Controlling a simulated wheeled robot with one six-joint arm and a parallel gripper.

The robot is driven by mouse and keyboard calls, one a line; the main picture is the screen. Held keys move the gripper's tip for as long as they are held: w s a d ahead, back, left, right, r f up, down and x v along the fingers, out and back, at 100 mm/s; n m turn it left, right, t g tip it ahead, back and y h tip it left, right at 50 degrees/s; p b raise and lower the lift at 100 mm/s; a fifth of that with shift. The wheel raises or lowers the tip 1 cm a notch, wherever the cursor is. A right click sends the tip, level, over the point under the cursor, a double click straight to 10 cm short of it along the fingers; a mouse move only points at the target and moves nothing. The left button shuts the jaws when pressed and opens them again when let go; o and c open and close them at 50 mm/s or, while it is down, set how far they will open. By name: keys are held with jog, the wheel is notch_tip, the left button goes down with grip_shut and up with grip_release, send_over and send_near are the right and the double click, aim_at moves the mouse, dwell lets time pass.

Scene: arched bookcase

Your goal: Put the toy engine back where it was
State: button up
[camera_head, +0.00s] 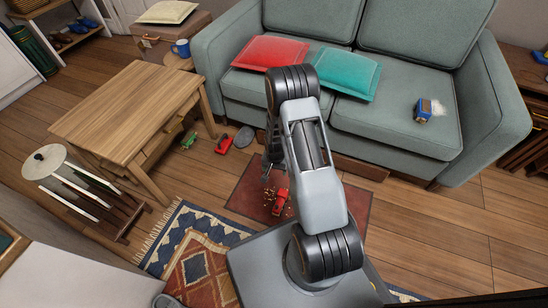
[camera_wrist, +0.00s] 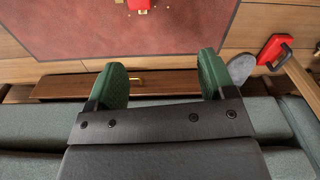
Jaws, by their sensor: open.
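My gripper (camera_wrist: 165,72) is open, with its two green-padded fingers apart and nothing between them. In the head view it is mostly hidden by my arm, above the red mat by the sofa front. Several small toys show, and I cannot tell for sure which is the toy engine. A red toy (camera_head: 280,201) lies on the red mat among small pale bits; its edge shows in the wrist view (camera_wrist: 139,4). Another red toy (camera_head: 223,145) and a green toy (camera_head: 188,140) are on the floor near the table. A blue toy (camera_head: 423,110) sits on the right sofa seat.
The green-grey sofa (camera_head: 385,130) has a low drawer (camera_wrist: 60,86) under its front. A wooden table (camera_head: 125,108) stands at left, with a round stool (camera_head: 48,160) near it. A grey oval thing (camera_head: 244,137) lies near the sofa. Floor at right is clear.

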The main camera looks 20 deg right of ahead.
notch_tip(320, 180, up, 12)
jog(key=a+n, duration=0.2)
jog(key=s+a+r+n+t, duration=0.1)
jog(key=s+a+r+n, duration=0.1)
jog(key=s+r, duration=0.5)
jog(key=s+a+r+n+t, duration=0.1)
jog(key=s+a+r+n, duration=0.2)
jog(key=s+r, duration=0.4)
notch_tip(320, 180, up, 8)
jog(key=shift+s+a+n, duration=0.3)
jog(key=shift+a, duration=0.1)
notch_tip(320, 180, up, 39)
jog(key=t+p, duration=0.1)
jog(key=p, duration=3.6)
jog(key=shift+s+a, duration=0.15)
jog(key=shift+a, duration=0.1)
jog(key=shift+f, duration=0.1)
